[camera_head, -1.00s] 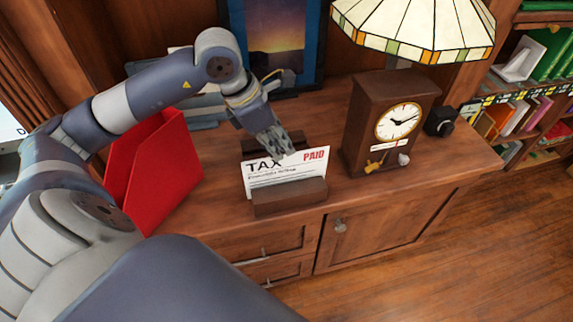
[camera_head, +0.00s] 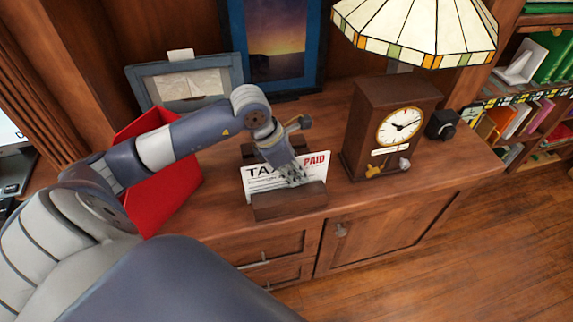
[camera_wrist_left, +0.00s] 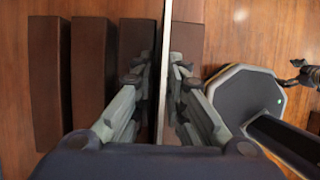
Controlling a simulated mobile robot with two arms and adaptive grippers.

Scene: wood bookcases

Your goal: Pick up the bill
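The bill (camera_head: 262,186) is a white sheet marked TAX and PAID in the head view. It stands upright in a dark wooden holder (camera_head: 290,206) on the cabinet top. My left gripper (camera_head: 292,176) is at the bill's upper right part, with a finger in front of its printed face. In the left wrist view the bill (camera_wrist_left: 166,40) shows edge-on as a thin pale strip between the fingertips (camera_wrist_left: 164,80). The fingers are drawn in close on both sides and look shut on it. The holder's bars (camera_wrist_left: 88,70) lie beside it. My right gripper is not in view.
A wooden clock (camera_head: 362,130) and a stained-glass lamp (camera_head: 415,30) stand to the right. A red folder (camera_head: 170,185) is at the left, partly behind my arm. Picture frames (camera_head: 275,50) stand at the back.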

